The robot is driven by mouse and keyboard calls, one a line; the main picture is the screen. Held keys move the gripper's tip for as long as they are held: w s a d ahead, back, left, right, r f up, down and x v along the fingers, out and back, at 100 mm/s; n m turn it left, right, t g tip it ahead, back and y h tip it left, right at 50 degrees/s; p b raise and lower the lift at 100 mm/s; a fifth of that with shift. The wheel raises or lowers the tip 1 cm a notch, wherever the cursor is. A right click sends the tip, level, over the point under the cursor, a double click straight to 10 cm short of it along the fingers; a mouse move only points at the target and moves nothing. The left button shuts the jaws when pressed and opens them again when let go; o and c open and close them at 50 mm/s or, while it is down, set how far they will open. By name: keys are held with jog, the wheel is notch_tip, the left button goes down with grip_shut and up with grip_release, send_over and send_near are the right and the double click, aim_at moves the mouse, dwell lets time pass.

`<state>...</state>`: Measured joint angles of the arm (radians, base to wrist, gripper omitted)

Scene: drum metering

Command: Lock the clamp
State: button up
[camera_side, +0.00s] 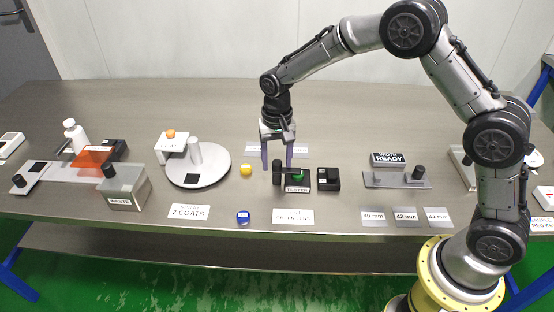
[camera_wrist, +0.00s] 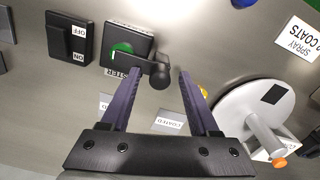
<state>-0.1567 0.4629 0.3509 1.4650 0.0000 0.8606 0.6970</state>
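A black box labelled TESTER (camera_side: 297,186) carries a green disc, which also shows in the wrist view (camera_wrist: 122,50). A dark lever with a rounded black knob (camera_wrist: 160,78) reaches out from the box's side; it looks like the clamp handle, though no label says so. In the side view this knob (camera_side: 277,166) stands at the box's left. My gripper (camera_side: 278,164) is open and points down over it. In the wrist view its two purple fingers (camera_wrist: 159,72) lie either side of the knob, with gaps visible. I cannot tell whether the clamp is locked.
A black ON/OFF switch box (camera_side: 326,180) stands right of the tester. A yellow ball (camera_side: 246,170) and a round grey plate (camera_side: 210,174) lie to the left. A READY station (camera_side: 391,180) stands to the right. A blue round piece (camera_side: 243,217) lies near the front edge.

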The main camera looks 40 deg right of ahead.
notch_tip(320, 180, up, 14)
dwell(0.7)
jog(key=shift+f, duration=0.1)
notch_tip(320, 180, up, 5)
jog(key=t, duration=0.1)
send_over(278, 161)
jog(key=s+d+r+t, duration=0.25)
jog(key=s+r, duration=0.25)
jog(key=s, duration=0.3)
jog(key=s+d+r+t, duration=0.1)
jog(key=s+d+r, duration=0.25)
jog(key=s, duration=0.35)
jog(key=s+f+n, duration=0.3)
jog(key=s+f, duration=0.1)
jog(key=s, duration=0.3)
jog(key=s+d+f+n+t, duration=0.1)
jog(key=s+f+n, duration=0.2)
jog(key=s, duration=0.5)
jog(key=shift+s+f, duration=0.3)
jog(key=shift+f, duration=0.45)
